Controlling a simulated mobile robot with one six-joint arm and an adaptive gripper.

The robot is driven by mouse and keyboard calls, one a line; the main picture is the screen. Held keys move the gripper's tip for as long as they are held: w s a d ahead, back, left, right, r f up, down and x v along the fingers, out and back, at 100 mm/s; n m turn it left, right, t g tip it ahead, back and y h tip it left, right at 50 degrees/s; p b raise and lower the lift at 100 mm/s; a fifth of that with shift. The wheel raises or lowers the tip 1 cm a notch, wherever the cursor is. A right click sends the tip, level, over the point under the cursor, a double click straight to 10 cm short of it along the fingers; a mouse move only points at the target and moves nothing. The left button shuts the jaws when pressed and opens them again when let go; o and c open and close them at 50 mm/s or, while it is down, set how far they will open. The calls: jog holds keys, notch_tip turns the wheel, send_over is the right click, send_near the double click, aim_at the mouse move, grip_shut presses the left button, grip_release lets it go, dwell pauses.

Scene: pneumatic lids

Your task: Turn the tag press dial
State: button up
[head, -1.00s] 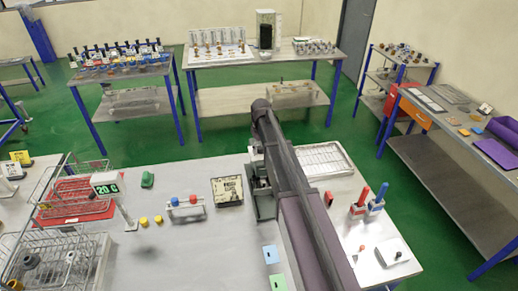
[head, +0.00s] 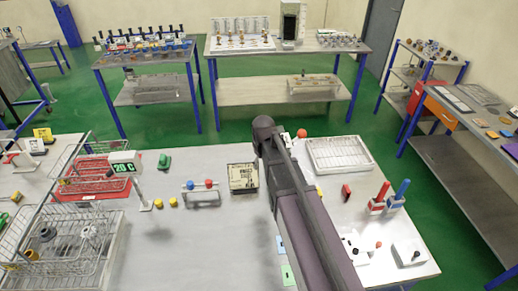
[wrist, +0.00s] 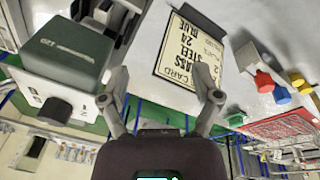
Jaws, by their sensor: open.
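In the wrist view, a grey-green block on a white body (wrist: 60,55), apparently the tag press, stands at the left. A dark round knob (wrist: 54,111), apparently its dial, sticks out from its white face. My gripper (wrist: 163,88) is open and empty, to the right of the knob and apart from it. In the head view, my own arm hides my gripper, and I cannot make out the press there.
The card (head: 243,178) lies left of my arm, near a small rack (head: 200,192) with red and blue knobs. Wire baskets (head: 75,235) stand at the left. A white tray (head: 340,155) and red and blue upright handles (head: 388,195) are at the right.

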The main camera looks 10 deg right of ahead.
jog(key=s+d+f+m+g+b, duration=0.1)
jog(key=s+d+f+m, duration=0.1)
jog(key=s, duration=0.6)
jog(key=s+d+f+m+b, duration=0.1)
jog(key=s+d+m, duration=0.3)
jog(key=s, duration=0.5)
jog(key=shift+s+d+f+m+g+b, duration=0.15)
jog(key=shift+d+f+m+g+b, duration=0.2)
jog(key=shift+g+b, duration=0.1)
jog(key=c, duration=0.3)
jog(key=shift+c, duration=0.2)
jog(key=shift+a, duration=0.5)
